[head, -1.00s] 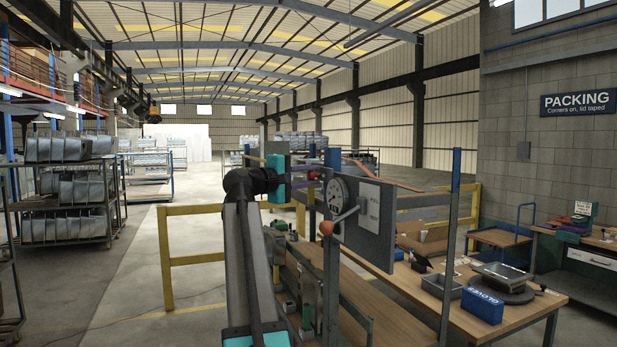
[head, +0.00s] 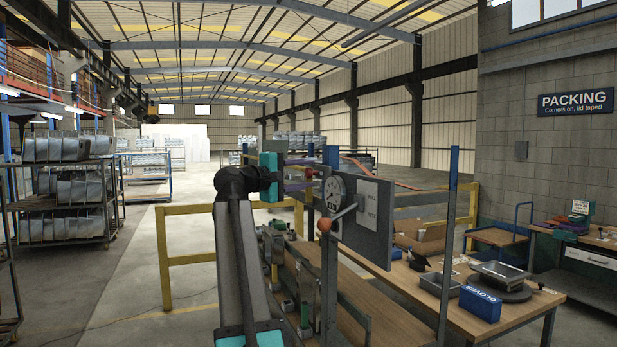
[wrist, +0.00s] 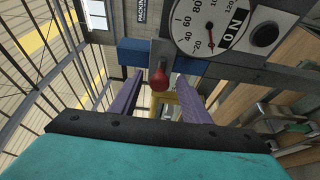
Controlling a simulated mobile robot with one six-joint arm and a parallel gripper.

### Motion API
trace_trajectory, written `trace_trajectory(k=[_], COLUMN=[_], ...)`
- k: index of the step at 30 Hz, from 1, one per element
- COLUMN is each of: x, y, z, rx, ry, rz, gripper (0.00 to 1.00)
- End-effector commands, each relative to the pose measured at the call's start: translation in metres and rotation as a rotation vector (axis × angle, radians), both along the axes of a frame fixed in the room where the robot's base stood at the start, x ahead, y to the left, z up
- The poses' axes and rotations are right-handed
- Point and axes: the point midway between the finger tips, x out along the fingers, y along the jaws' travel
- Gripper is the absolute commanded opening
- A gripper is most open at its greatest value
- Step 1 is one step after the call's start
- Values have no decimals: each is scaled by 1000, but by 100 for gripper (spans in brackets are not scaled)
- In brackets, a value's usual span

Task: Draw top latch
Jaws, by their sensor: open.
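A red knob (wrist: 159,80) on a short grey metal piece (wrist: 160,52) sits between the tips of my gripper's purple fingers in the wrist view. I take it to be the top latch. My gripper (wrist: 160,88) is open, with one finger on each side of the knob and a visible gap to each. In the head view my teal gripper (head: 303,175) points right at the post beside the dial panel, and the small red knob (head: 310,172) shows near its fingertips. I cannot tell how deep the knob lies between the fingers.
A grey panel (head: 377,240) with a round dial (head: 335,193) stands right of my gripper. A lever with an orange ball (head: 323,225) sticks out below the dial. Blue posts and a wooden bench (head: 410,283) are close by. A yellow rail (head: 190,260) stands left of my arm.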

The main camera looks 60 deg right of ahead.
Motion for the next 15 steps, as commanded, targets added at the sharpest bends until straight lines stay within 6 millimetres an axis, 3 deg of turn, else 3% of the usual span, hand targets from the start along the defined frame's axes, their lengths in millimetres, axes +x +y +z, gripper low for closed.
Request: trace_trajectory(k=[15], x=[19], y=[79], z=[-3], rx=[1], ry=[0], rz=[0], gripper=[43])
